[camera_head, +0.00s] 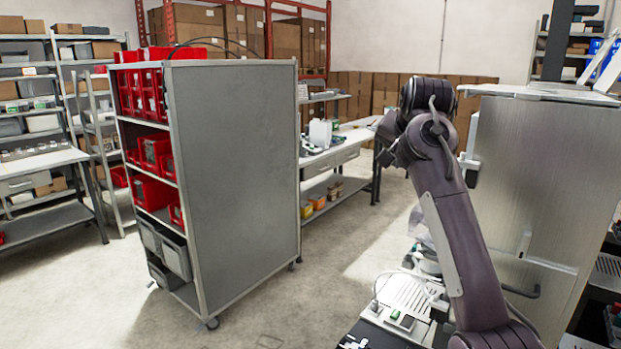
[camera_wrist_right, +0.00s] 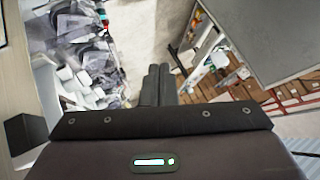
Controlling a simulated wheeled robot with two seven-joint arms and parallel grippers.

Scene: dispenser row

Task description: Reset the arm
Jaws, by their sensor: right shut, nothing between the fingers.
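My right arm (camera_head: 460,230) rises from the lower right of the head view and bends at the top. Its gripper end points left, in front of the workbench. In the right wrist view, the two dark fingers of my right gripper (camera_wrist_right: 158,84) lie side by side, shut and empty. They touch no object that I can see. My left gripper is not in the head view.
A grey wheeled shelf cart (camera_head: 240,170) with red bins (camera_head: 152,150) stands left of my arm. A tall metal cabinet (camera_head: 545,180) stands close on the right. A workbench (camera_head: 335,150) is behind. Open floor (camera_head: 285,310) lies between cart and arm.

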